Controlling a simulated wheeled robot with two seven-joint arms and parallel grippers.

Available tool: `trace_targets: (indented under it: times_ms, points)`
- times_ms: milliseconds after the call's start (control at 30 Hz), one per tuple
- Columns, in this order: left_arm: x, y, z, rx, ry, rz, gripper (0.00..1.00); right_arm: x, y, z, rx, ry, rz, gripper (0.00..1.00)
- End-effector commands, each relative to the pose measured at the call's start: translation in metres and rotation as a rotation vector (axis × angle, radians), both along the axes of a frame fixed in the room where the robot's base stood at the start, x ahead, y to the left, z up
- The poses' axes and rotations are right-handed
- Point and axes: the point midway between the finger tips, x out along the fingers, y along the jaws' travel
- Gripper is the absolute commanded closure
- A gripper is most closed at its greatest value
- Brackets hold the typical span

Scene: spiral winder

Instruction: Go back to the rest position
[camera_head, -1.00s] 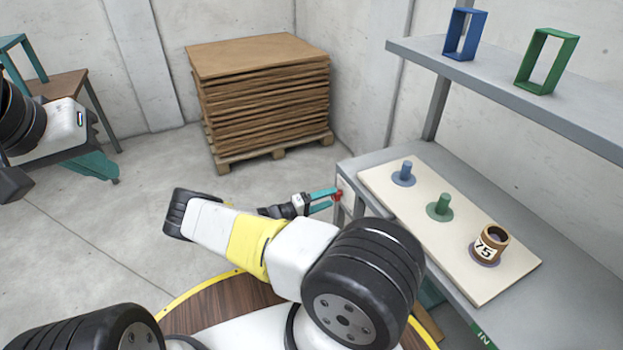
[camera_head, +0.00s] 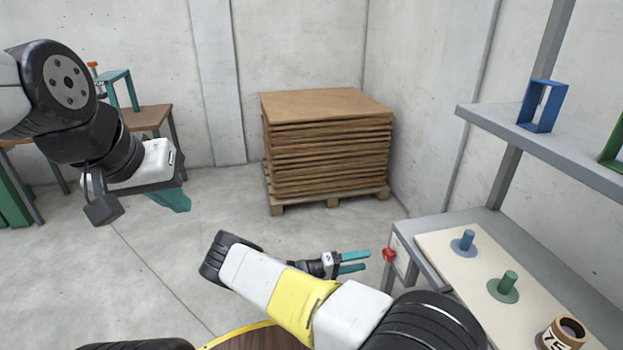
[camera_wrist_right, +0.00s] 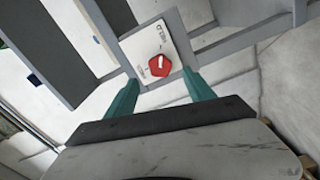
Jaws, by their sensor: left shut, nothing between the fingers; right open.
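My left gripper (camera_head: 168,198) hangs at the left of the head view, its teal fingers pointing down and to the right, away from any object. It is shut and empty. My right gripper (camera_head: 354,262) is at the lower middle of the head view, its teal fingers open and pointing right. The red knob (camera_head: 389,254) on a white plate at the bench end is just beyond the fingertips. In the right wrist view the red knob (camera_wrist_right: 159,65) shows ahead, between and beyond the open fingers, with clear space before it.
The grey bench holds a cream board (camera_head: 440,245) with blue and green pegs and a brown ring marked 75 (camera_head: 564,333). A shelf (camera_head: 540,145) above carries blue and green frames. A pallet of brown sheets (camera_head: 328,160) stands behind. The floor between is clear.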

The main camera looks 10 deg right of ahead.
Motion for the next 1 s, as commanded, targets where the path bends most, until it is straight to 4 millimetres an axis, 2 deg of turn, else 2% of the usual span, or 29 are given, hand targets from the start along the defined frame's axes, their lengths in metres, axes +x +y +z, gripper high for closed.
trace_targets:
  times_ms: [167, 467, 767, 1000]
  points:
    - [0.000, 0.000, 0.000, 0.000, 0.000, 0.000, 1.00, -0.003, 0.001, 0.019, 0.093, 0.006, -0.089, 0.38]
    - [0.000, 0.000, 0.000, 0.000, 0.000, 0.000, 1.00, -0.026, 0.016, 0.083, 0.480, 0.062, -0.326, 0.38]
    - [0.000, 0.000, 0.000, 0.000, 0.000, 0.000, 1.00, -0.048, 0.047, 0.161, 0.910, 0.096, -0.395, 0.38]
    - [0.000, 0.000, 0.000, 0.000, 0.000, 0.000, 1.00, -0.070, 0.072, 0.238, 1.228, 0.089, -0.320, 0.38]
